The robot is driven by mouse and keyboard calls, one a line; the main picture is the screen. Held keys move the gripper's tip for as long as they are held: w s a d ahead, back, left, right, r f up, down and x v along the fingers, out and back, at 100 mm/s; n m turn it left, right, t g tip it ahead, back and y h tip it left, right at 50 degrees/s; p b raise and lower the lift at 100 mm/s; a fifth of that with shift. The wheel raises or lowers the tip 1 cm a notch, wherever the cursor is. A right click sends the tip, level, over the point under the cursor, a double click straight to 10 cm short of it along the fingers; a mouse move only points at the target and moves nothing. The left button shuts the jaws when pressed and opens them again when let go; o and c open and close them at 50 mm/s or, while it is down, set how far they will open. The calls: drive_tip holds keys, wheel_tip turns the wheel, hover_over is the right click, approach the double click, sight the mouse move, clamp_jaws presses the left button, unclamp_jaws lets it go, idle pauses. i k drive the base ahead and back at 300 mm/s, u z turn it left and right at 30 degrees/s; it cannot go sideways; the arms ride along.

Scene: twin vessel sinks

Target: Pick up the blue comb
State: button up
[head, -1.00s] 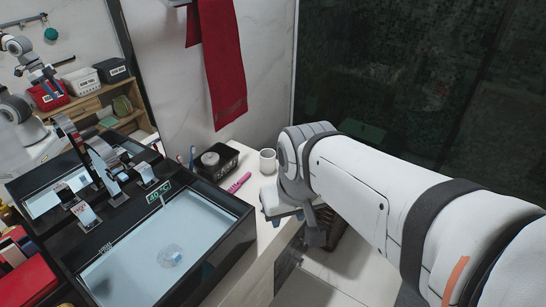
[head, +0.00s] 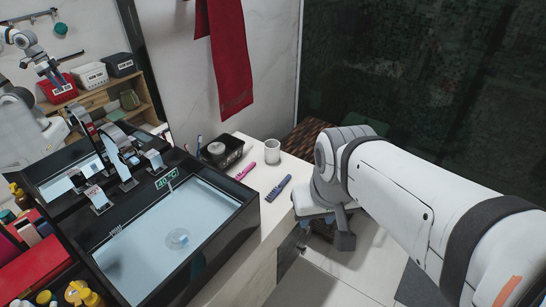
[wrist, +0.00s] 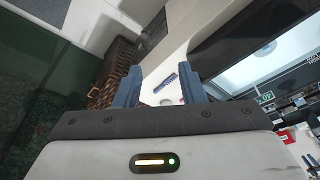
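In the wrist view the comb (wrist: 166,82) shows small and distant, between the two fingers. My gripper (wrist: 159,75) is open and empty, its fingers wide apart.
A pink brush or comb (head: 246,171) lies left of the blue comb. A white cup (head: 272,152) and a black tray (head: 222,152) stand behind. The sink (head: 165,235) holds water with a small clear object. A wicker basket (wrist: 118,65) is beside the counter.

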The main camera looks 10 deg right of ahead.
sight(282, 184)
drive_tip(key=u, duration=0.15)
drive_tip(key=i, duration=0.2)
drive_tip(key=z, duration=0.15)
drive_tip(key=k, duration=1.05)
drive_tip(key=z, duration=0.5)
drive_tip(key=i, duration=0.95)
drive_tip(key=z, duration=0.45)
drive_tip(key=i, duration=1)
drive_tip(key=u, duration=0.35)
